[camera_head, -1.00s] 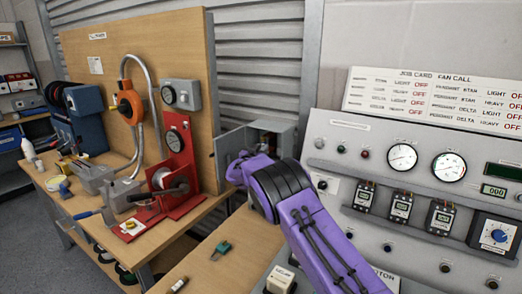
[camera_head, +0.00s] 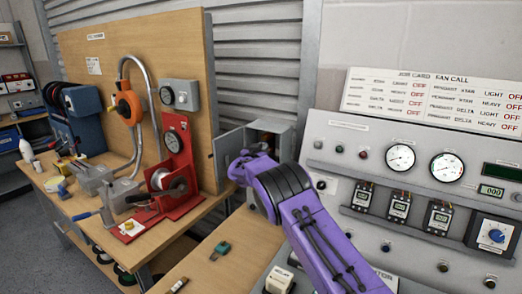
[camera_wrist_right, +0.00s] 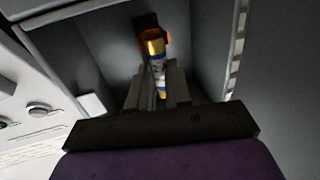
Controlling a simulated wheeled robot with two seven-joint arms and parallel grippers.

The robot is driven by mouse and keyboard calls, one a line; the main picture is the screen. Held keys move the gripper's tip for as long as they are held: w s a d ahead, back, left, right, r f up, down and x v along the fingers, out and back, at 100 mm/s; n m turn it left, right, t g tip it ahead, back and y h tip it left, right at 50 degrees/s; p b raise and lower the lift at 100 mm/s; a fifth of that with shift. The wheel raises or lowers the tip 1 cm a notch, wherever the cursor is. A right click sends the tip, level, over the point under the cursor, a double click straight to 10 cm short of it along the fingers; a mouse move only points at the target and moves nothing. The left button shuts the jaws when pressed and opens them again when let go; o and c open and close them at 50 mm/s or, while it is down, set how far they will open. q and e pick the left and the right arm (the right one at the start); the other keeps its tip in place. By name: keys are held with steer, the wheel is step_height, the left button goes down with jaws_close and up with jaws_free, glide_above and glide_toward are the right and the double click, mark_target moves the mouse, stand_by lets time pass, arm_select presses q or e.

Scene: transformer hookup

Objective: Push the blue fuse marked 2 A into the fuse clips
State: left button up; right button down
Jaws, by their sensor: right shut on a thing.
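My right arm reaches into the open grey box (camera_head: 278,137) on the wall, so its fingertips are hidden in the head view. In the right wrist view my right gripper (camera_wrist_right: 158,90) is shut on a fuse (camera_wrist_right: 156,52), which has a gold end cap and a pale body with a bluish mark. Its rating cannot be read. The fuse's far end is at a dark and orange holder (camera_wrist_right: 147,22) on the box's back wall; whether it sits in the clips cannot be told. My left gripper is not in view.
The box's door (camera_head: 229,150) stands open at the left. A grey control panel (camera_head: 330,150) with gauges and meters is close on the right. A small green part (camera_head: 221,249) lies on the wooden bench below. A red stand (camera_head: 180,165) is farther left.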

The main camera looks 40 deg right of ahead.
steer(key=shift+w+d, duration=0.2)
steer(key=shift+d, duration=0.5)
steer(key=c, duration=1)
jaws_free()
steer(key=shift+d, duration=0.1)
steer(key=shift+s+a+r+p, duration=0.1)
steer(key=shift+a+p, duration=0.35)
steer(key=shift+a, duration=0.2)
steer(key=v, duration=0.2)
steer(key=p+v, duration=0.1)
steer(key=shift+a, duration=0.55)
